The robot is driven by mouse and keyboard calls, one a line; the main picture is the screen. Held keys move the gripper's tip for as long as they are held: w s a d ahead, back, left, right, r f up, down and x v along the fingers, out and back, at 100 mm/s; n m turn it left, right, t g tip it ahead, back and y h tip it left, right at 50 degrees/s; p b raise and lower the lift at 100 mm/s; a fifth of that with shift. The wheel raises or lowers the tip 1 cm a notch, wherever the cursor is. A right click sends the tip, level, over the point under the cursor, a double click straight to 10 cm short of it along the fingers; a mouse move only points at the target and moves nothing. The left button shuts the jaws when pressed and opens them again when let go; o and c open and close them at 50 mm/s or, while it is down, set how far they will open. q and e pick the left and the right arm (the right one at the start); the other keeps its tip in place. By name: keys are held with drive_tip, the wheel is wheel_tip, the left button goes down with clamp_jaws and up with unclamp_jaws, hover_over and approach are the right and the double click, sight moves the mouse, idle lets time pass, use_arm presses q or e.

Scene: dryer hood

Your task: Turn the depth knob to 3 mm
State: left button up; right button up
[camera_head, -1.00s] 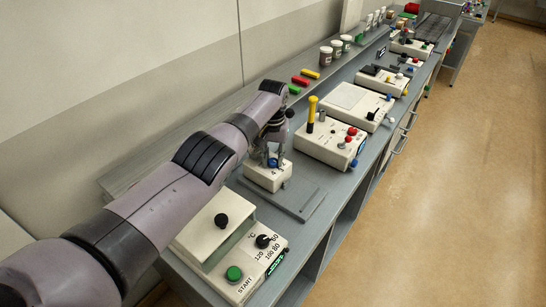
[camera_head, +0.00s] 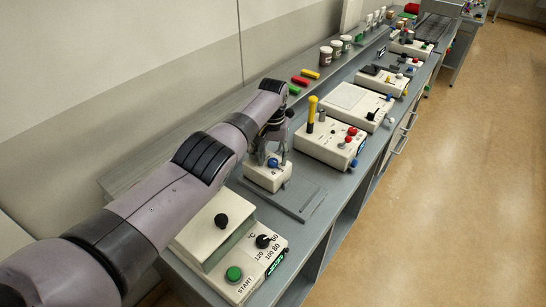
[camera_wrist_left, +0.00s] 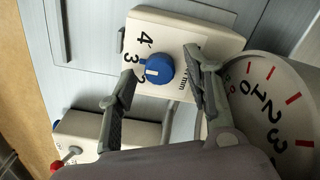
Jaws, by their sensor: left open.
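The blue depth knob (camera_wrist_left: 155,70) sits on a small white box (camera_wrist_left: 179,30) printed with 4, 3, a partly hidden 2 and "mm". Its white mark points left, toward the 2 and 3 side; the exact setting is hard to tell. The blue knob (camera_head: 273,163) and its white box (camera_head: 268,179) also show in the head view. My left gripper (camera_wrist_left: 160,64) is open, with one finger on each side of the knob and visible gaps to it. In the head view my left gripper (camera_head: 273,146) is above the box. My right gripper is out of view.
A round dial (camera_wrist_left: 272,105) with red marks and numbers is beside the box in the wrist view. A white device with a green START button (camera_head: 233,273) stands nearer; one with a yellow handle (camera_head: 312,113) stands beyond. A flat grey plate (camera_head: 300,202) lies in front.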

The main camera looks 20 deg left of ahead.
sight(273, 160)
use_arm(q)
wheel_tip(273, 160, up, 12)
drive_tip(key=shift+f, duration=0.15)
idle(0.7)
